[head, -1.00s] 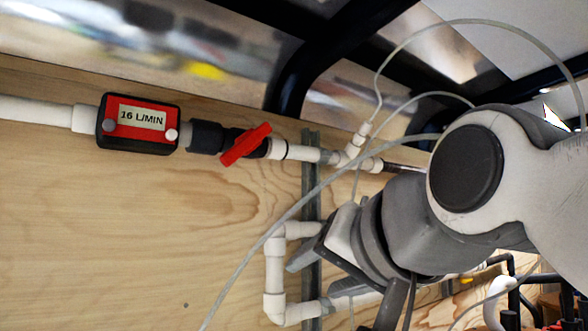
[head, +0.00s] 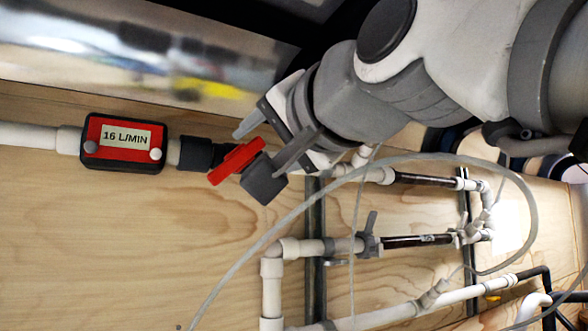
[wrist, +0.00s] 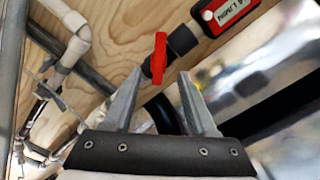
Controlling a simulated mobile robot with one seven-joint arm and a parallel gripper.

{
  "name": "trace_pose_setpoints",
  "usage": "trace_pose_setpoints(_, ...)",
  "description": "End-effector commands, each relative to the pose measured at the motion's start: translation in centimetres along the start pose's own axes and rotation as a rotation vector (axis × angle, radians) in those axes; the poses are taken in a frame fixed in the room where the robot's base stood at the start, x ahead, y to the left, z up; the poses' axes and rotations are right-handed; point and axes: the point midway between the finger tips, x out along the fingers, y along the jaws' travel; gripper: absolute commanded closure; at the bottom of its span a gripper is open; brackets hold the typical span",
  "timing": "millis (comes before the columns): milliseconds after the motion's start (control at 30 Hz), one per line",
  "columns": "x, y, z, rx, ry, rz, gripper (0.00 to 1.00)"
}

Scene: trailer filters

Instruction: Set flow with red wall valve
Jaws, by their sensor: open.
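The red wall valve handle (head: 236,161) sits on the white pipe, tilted up to the right in the head view. It also shows in the wrist view (wrist: 160,58), just beyond my fingertips. The flow meter (head: 124,142) to its left reads 16 L/MIN; part of it shows in the wrist view (wrist: 228,12). My gripper (head: 250,150) is open and empty, its fingers pointing at the valve. In the wrist view the handle lies between the two fingertips (wrist: 160,72) in line of sight. I cannot tell whether a finger touches it.
A wooden wall (head: 130,240) carries the pipes. A grey lever valve (head: 370,238) sits on a lower pipe. A thin clear hose (head: 290,215) loops in front of the wall. A dark frame bar (wrist: 262,70) runs close by in the wrist view.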

Motion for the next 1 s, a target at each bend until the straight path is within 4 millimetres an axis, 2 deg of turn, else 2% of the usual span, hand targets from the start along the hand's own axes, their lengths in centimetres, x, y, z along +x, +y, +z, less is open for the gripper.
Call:
trace_pose_setpoints(33, 1.3, -0.1, 0.0, 0.000, -0.004, 0.003, 0.43)
trace_pose_setpoints(300, 7.2, -0.1, -0.1, 0.001, -0.004, 0.003, 0.43)
trace_pose_setpoints(500, 10.6, -0.1, -0.1, 0.000, -0.003, 0.002, 0.43)
trace_pose_setpoints(700, 12.3, 0.0, -0.1, 0.000, 0.000, 0.001, 0.43)
trace_pose_setpoints(1000, 12.6, 0.0, 0.0, 0.000, 0.000, 0.000, 0.43)
